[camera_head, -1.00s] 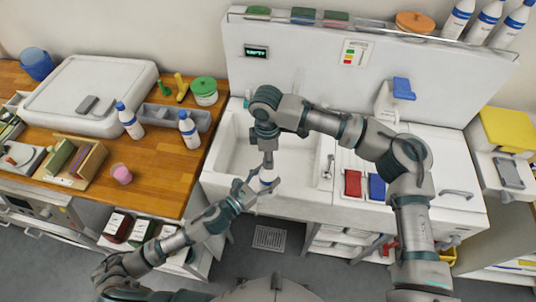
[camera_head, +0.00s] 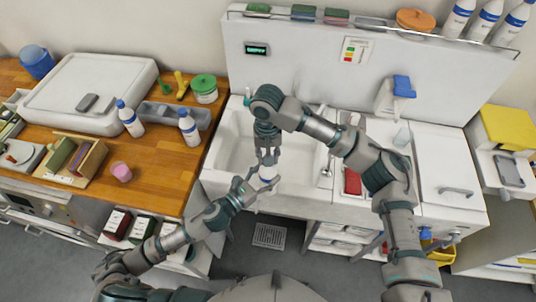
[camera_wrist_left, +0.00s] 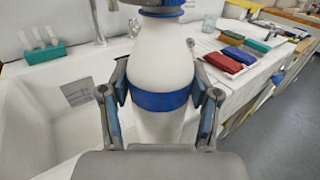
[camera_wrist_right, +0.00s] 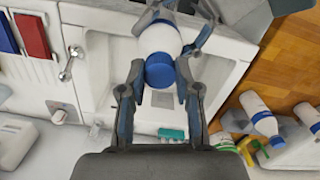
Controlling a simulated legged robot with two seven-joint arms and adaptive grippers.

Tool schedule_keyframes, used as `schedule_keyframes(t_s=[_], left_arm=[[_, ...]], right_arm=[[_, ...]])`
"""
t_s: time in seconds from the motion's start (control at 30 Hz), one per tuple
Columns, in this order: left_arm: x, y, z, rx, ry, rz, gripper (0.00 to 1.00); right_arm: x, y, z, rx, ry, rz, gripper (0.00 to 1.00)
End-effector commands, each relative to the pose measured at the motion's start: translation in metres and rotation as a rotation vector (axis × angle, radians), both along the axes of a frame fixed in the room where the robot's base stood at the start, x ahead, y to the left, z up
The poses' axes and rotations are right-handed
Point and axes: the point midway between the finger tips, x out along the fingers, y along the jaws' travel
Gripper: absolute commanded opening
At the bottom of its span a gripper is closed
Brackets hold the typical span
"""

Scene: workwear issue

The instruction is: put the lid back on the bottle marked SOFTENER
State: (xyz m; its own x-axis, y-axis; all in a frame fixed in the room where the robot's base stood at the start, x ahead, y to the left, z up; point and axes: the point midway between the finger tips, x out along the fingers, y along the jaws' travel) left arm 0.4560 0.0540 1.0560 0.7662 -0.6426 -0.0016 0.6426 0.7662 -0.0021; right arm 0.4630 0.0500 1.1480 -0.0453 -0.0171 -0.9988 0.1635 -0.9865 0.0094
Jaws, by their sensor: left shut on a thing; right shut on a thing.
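My left gripper (camera_head: 252,190) is shut on a white bottle (camera_wrist_left: 163,55) with a blue band (camera_wrist_left: 160,102), holding it near upright at the sink's front edge. The bottle also shows in the head view (camera_head: 268,173). No marking on it can be read. My right gripper (camera_wrist_right: 165,88) comes down from above and is shut on a blue lid (camera_wrist_right: 160,71) at the bottle's top. The lid (camera_wrist_left: 163,11) shows at the top of the left wrist view, in line with the bottle's neck. Whether it is seated cannot be told.
The white sink basin (camera_head: 228,160) lies behind and left of the bottle. A red pack (camera_head: 352,182) lies on the ledge to the right. Two more white bottles with blue caps (camera_head: 130,121) (camera_head: 189,130) stand on the wooden counter (camera_head: 150,165).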

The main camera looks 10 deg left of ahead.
Motion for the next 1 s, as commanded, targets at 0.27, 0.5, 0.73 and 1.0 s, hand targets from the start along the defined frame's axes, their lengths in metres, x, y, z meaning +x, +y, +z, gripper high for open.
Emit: schedule_keyframes(t_s=[0.27, 0.5, 0.73, 1.0], left_arm=[[-0.0021, -0.0028, 0.0008, -0.001, -0.003, -0.008, 0.0], [-0.0031, -0.0039, 0.001, -0.002, -0.004, -0.011, 0.0], [-0.0039, -0.0045, 0.0011, -0.002, -0.004, -0.014, 0.0], [-0.002, -0.0026, 0.0008, -0.002, -0.002, -0.008, 0.0]], right_arm=[[-0.0004, 0.0053, -0.0005, -0.014, -0.006, -0.78, 0.16], [0.0021, 0.0047, 0.0001, -0.034, -0.017, -1.413, 0.17], [0.0033, 0.0039, 0.0003, -0.034, -0.021, -1.456, 0.46], [0.0029, 0.0029, -0.0003, -0.039, -0.02, -1.454, 0.62]])
